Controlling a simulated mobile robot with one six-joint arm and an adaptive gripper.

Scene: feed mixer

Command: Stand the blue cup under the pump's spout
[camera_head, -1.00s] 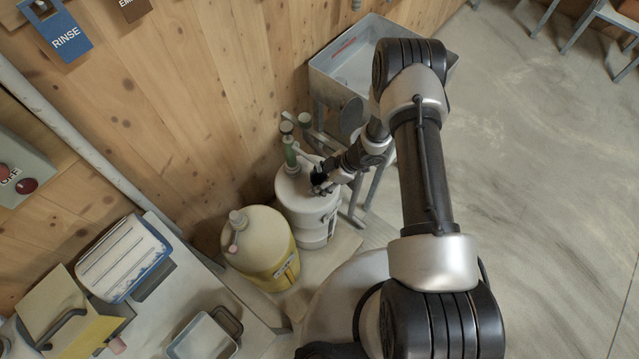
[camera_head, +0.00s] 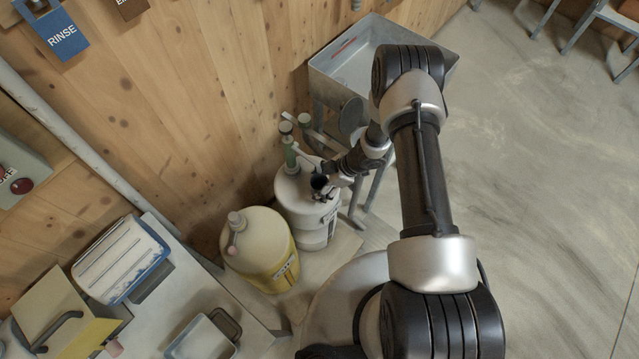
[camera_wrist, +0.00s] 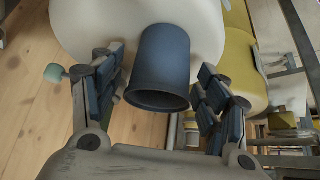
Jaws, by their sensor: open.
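The blue cup (camera_wrist: 162,62) shows in the wrist view between my gripper's spread fingers, its rim toward the bottom of the picture. A gap shows on each side of it. In the head view the cup (camera_head: 319,182) is a small dark round shape over the right part of the white container's top (camera_head: 296,190). I cannot tell whether its base touches the container. The green pump (camera_head: 289,153) rises from the container, left of and behind the cup; its spout is hard to make out. My gripper (camera_wrist: 160,80) is open around the cup.
A yellow container (camera_head: 262,246) stands left of the white one. A grey metal sink (camera_head: 330,70) is behind, against the wooden wall. Open floor lies to the right.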

